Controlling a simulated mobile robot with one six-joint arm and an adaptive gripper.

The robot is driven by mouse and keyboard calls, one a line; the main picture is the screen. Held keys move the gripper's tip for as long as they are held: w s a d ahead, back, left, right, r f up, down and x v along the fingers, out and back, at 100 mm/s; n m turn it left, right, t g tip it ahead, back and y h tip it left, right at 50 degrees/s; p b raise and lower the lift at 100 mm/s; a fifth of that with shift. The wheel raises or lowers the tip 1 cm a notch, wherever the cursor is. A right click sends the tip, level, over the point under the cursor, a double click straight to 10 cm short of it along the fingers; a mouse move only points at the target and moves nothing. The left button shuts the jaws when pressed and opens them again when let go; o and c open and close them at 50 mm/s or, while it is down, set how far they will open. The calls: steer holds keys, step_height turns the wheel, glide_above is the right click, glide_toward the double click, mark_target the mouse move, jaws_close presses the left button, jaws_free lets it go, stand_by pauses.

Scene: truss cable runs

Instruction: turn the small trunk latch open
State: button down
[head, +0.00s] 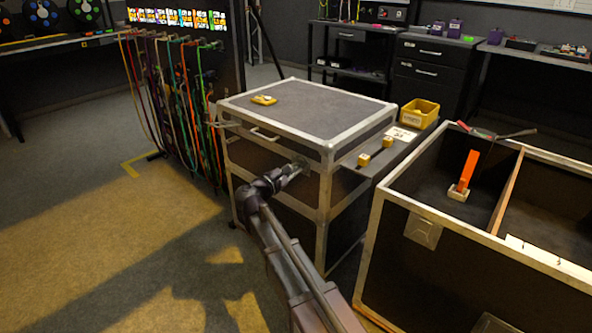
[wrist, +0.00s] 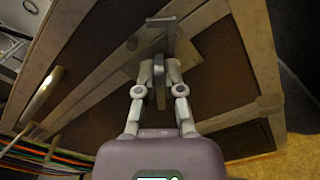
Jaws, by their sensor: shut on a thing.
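The small trunk (head: 300,108) is a dark case with pale metal edges and a closed lid. Its latch (head: 304,163) is on the front face near the right corner, mostly hidden by my gripper (head: 297,170) in the head view. In the wrist view, my gripper (wrist: 160,75) has both fingers closed around the latch's narrow grey tab (wrist: 160,92). The latch's plate (wrist: 190,52) shows behind the fingertips, flat against the dark panel. I cannot tell how far the tab is turned.
A yellow item (head: 264,100) lies on the lid. A shelf at the trunk's right holds a yellow bin (head: 419,113) and small yellow blocks (head: 376,150). A large open case (head: 470,250) stands at right. Hanging cables (head: 165,100) are at left. The floor at front left is clear.

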steer(key=m, duration=0.7)
steer(key=f+m+b, duration=0.1)
steer(key=m, duration=0.2)
steer(key=shift+s+d+f+m, duration=0.1)
steer(key=shift+s+d+m, duration=0.25)
steer(key=shift+s+m, duration=0.05)
steer(key=c, duration=0.8)
jaws_free()
steer(key=shift+o, duration=0.2)
steer(key=shift+w+a, duration=0.1)
steer(key=v, duration=1.2)
